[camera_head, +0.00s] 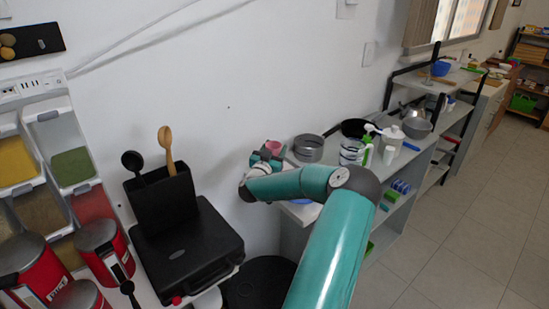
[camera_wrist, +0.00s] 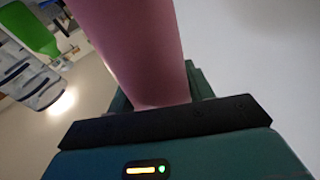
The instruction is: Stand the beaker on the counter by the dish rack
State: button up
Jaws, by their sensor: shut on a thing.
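A pink beaker (camera_head: 274,147) shows at the end of my arm in the head view. It also fills the upper middle of the wrist view (camera_wrist: 132,45). My gripper (camera_head: 262,160) is shut on the beaker; the dark jaw edge in the wrist view (camera_wrist: 165,122) crosses its lower end. The gripper is by the near left end of the grey counter (camera_head: 405,158). My arm hides part of that counter. I cannot clearly make out the dish rack.
On the counter stand a metal pot (camera_head: 308,148), a striped jug (camera_head: 351,152), a white bottle (camera_head: 394,139) and a grey pan (camera_head: 416,127). A green bottle (camera_wrist: 34,27) shows in the wrist view. A black case (camera_head: 187,250) and red tins (camera_head: 104,250) are at left.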

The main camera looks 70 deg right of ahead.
jog(key=shift+w+d+f, duration=0.1)
jog(key=shift+d+f, duration=0.3)
jog(key=shift+f, duration=0.05)
jog(key=shift+w+d+f, duration=0.15)
jog(key=shift+f, duration=1.6)
jog(key=shift+f, duration=0.1)
jog(key=o, duration=1.5)
